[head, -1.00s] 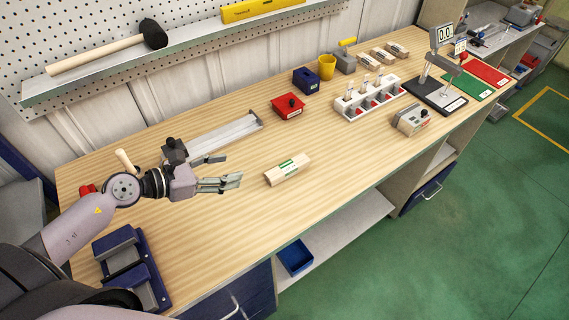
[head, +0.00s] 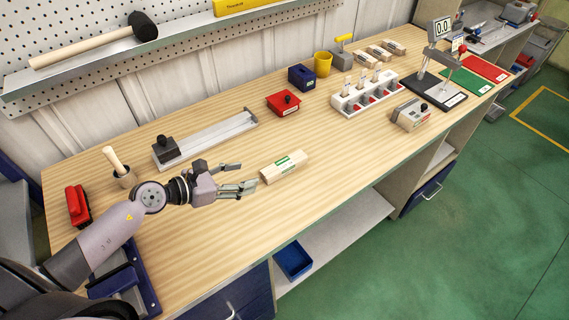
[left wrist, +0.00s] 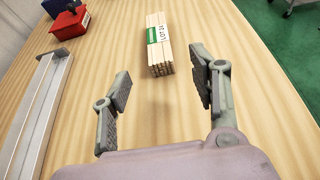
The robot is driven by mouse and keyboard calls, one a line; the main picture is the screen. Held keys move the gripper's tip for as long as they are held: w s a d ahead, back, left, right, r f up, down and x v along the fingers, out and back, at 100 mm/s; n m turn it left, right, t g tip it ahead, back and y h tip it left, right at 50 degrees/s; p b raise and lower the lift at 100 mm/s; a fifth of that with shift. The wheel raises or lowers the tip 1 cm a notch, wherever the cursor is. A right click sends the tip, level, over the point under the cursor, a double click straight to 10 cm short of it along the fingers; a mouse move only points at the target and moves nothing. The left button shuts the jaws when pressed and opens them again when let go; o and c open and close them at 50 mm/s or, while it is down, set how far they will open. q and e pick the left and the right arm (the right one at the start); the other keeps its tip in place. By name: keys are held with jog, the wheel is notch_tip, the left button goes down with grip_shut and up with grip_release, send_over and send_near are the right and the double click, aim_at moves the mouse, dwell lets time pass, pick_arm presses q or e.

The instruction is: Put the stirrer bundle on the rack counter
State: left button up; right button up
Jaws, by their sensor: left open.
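The stirrer bundle (head: 284,167), pale sticks with a green and white band, lies on the wooden worktop. It also shows ahead in the left wrist view (left wrist: 158,45), its stick ends facing me and its label reading "LOT 24". My left gripper (head: 247,176) is open and empty, just left of the bundle with its fingers pointing toward it. In the left wrist view the bundle lies beyond the open fingers (left wrist: 161,85) and between their lines, apart from both. My right gripper is not in view. I cannot tell which surface is the rack counter.
A metal channel with a dark block (head: 205,138) lies behind my left gripper. A red box (head: 284,104), a blue box (head: 302,77) and a white rack (head: 362,95) with vials stand farther back. Similar bundles (head: 378,53) lie near the wall. Worktop around the bundle is clear.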

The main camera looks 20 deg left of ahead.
pick_arm(q)
jog(key=p, duration=0.2)
send_near(279, 166)
jog(key=x, duration=0.4)
jog(key=shift+s, duration=0.15)
jog(key=p+x, duration=0.1)
jog(key=x, duration=0.3)
jog(key=shift+x, duration=0.75)
jog(key=shift+a, duration=0.1)
jog(key=shift+c, duration=0.4)
jog(key=shift+c, duration=0.6)
grip_shut()
